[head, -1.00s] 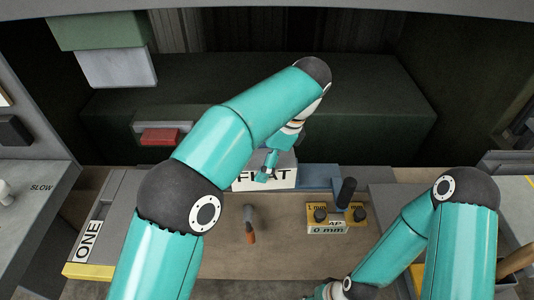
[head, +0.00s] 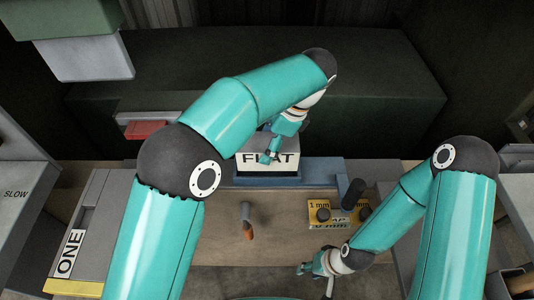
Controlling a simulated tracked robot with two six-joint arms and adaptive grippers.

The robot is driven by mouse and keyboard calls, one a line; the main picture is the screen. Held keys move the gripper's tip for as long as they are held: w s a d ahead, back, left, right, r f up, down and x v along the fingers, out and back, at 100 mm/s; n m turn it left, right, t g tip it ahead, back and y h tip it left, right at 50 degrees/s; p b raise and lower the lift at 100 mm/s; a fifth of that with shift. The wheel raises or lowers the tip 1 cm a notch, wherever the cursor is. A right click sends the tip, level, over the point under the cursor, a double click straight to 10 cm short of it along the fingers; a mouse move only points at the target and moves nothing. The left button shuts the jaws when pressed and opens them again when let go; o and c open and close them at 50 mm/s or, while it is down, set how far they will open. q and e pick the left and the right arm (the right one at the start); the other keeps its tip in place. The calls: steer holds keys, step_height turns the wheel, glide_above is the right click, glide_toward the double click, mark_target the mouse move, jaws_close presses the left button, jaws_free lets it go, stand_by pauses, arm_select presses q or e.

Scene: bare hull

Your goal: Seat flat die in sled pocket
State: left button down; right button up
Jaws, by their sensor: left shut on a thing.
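The flat die (head: 252,169) is a pale block with a white "FLAT" label, at the centre of the head view. My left gripper (head: 270,154) is shut on it from above, its fingers partly covering the label. The blue-grey sled (head: 325,174) lies around and below the die; a strip of it shows along the die's front edge. The pocket is hidden by the die, so I cannot tell whether the die is over it or in it. My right gripper (head: 316,277) appears open and empty at the lower centre, apart from the die.
A yellow gap block (head: 322,224) with black knobs and a dark upright handle (head: 352,192) stand right of the die. An orange-tipped lever (head: 248,228) stands in front. A grey "ONE" panel (head: 98,232) lies left. A red block (head: 147,130) sits behind my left arm.

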arm_select(q)
steer(key=shift+f, duration=1.8)
steer(key=shift+s, duration=0.1)
steer(key=shift+c, duration=0.7)
jaws_free()
steer(key=shift+f, duration=0.1)
steer(key=p+v, duration=0.7)
steer(key=p, duration=0.1)
steer(key=shift+d+r+p, duration=0.15)
steer(key=shift+r+p, duration=0.15)
steer(key=shift+p, duration=0.35)
